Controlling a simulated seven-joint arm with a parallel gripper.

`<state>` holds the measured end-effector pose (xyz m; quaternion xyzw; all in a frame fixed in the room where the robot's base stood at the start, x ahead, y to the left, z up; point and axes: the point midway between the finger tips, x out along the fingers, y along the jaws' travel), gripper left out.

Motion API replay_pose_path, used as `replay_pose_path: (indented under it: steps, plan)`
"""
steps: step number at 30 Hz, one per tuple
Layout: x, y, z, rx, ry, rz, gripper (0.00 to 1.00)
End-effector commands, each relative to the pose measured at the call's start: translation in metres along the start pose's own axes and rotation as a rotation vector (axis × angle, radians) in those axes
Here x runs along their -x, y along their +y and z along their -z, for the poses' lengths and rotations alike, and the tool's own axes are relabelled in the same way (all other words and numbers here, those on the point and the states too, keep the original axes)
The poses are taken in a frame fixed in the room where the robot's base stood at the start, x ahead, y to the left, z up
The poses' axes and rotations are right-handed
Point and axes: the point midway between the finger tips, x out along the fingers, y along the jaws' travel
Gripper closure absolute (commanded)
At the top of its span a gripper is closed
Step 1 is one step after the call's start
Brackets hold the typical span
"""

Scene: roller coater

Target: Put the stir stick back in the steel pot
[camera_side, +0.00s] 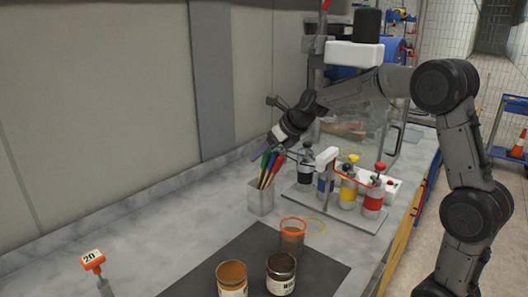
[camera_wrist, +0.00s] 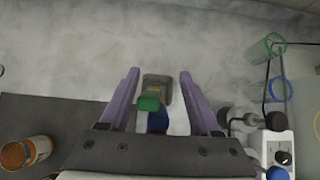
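I cannot tell which is the stir stick. In the wrist view the pot (camera_wrist: 165,81) lies between my fingers, with a green tip (camera_wrist: 149,103) and a blue handle (camera_wrist: 157,122) showing.
A dark mat (camera_side: 225,262) bears an orange-topped jar (camera_side: 232,281), a dark jar (camera_side: 281,276) and an orange-rimmed cup (camera_side: 292,240). A rack right of the pot holds black, blue, yellow (camera_side: 349,190) and red (camera_side: 373,197) bottles.

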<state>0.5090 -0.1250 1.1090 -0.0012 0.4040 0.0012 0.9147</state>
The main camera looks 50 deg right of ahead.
Motion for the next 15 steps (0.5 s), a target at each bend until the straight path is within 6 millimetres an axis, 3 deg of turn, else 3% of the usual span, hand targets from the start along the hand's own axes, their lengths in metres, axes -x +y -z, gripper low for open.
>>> replay_pose_path:
  steps: [8,15]
  plan:
    - [0.006,0.0,-0.001,0.0,-0.002,0.001,0.36]
    - [0.047,-0.001,-0.002,0.0,-0.006,0.003,0.36]
